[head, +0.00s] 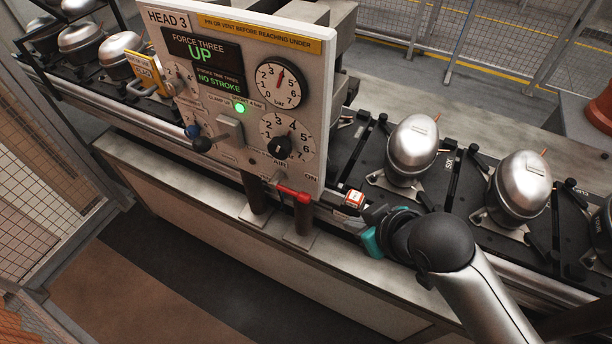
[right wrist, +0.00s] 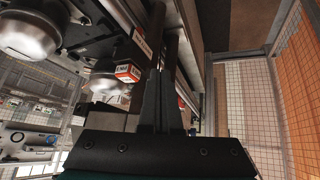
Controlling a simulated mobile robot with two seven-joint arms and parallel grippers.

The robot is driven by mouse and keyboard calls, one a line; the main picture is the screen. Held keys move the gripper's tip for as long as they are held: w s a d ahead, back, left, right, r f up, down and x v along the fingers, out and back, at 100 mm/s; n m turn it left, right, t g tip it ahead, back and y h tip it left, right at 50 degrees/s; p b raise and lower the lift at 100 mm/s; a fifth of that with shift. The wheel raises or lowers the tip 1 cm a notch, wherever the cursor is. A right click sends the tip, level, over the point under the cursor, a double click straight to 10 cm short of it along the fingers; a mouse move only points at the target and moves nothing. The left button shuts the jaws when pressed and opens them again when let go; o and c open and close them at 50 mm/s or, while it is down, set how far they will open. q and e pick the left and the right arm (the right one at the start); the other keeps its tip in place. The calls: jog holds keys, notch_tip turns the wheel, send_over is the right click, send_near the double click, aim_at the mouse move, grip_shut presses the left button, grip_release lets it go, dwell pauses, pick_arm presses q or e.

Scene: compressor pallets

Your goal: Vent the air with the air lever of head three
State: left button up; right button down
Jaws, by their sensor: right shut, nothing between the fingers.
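The head 3 panel (head: 245,95) stands at the middle of the head view. Its air lever (head: 294,193), with a red handle, sticks out at the bottom edge and points right, just below the ON mark. The air gauge (head: 280,83) has its red needle off zero, pointing up. The display (head: 202,48) reads FORCE THREE UP. My right gripper (head: 352,216) is low and to the right of the lever, apart from it. In the right wrist view its fingers (right wrist: 160,98) are together and empty. My left gripper is not in view.
Silver compressors (head: 413,145) sit on black pallets along the conveyor, right and left of the panel. A small red-and-white box (head: 352,199) is close beside my right gripper. Two dark posts (head: 303,218) stand under the panel. Mesh fencing (head: 40,220) is at left.

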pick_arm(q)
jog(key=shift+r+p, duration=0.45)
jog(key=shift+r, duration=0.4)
pick_arm(e)
jog(key=a+r+n+y, duration=0.3)
jog(key=r+n, duration=0.3)
jog(key=r, duration=0.6)
jog(key=shift+w+a+r+n, duration=0.25)
jog(key=shift+w+a+n, duration=0.05)
jog(key=shift+a, duration=0.05)
send_over(306, 199)
jog(key=s, duration=0.1)
notch_tip(306, 199, down, 7)
jog(key=f, duration=0.2)
jog(key=shift+w+f, duration=0.3)
jog(key=shift+f, duration=0.1)
jog(key=shift+w+f, duration=0.1)
jog(key=shift+f, duration=0.35)
